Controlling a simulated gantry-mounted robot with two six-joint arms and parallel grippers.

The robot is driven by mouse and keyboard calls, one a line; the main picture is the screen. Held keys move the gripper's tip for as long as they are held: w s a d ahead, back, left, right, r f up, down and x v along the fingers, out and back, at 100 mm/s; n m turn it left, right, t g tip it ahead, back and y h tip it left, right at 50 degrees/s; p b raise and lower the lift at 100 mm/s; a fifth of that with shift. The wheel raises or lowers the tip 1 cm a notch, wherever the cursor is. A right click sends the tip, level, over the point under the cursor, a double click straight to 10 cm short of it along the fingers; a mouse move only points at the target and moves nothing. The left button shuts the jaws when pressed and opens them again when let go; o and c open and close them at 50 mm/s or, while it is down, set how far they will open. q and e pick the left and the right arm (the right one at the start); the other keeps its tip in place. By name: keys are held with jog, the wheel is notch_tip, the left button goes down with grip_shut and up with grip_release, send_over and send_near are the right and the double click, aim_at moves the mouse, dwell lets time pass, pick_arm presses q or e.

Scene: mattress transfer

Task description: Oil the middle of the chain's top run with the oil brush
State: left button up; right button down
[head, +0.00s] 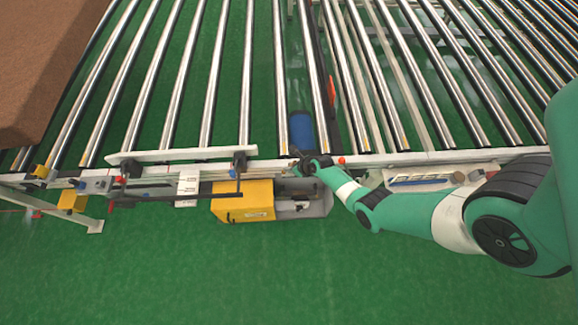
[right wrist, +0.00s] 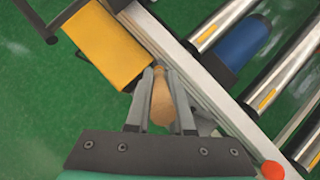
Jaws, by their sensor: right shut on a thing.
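My right gripper (head: 308,163) is at the front rail of the roller conveyor, just right of the yellow box. In the right wrist view the right gripper (right wrist: 160,88) is shut on the wooden handle of the oil brush (right wrist: 161,105). The brush's far end points toward the gap between the yellow box and the rail; its bristles cannot be made out. I cannot make out the chain in either view. My left gripper is not in view.
The yellow box (head: 243,202) stands against the conveyor's front rail (head: 440,156). A blue cylinder (head: 301,130) lies between the rollers, also in the right wrist view (right wrist: 238,48). A red button (right wrist: 272,170) is on the rail. A brown block (head: 45,65) rests at far left.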

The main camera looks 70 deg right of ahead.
pick_arm(q)
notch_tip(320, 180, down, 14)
jog(key=b, duration=1)
jog(key=shift+b, duration=0.4)
pick_arm(e)
notch_tip(320, 180, down, 14)
jog(key=s, duration=0.1)
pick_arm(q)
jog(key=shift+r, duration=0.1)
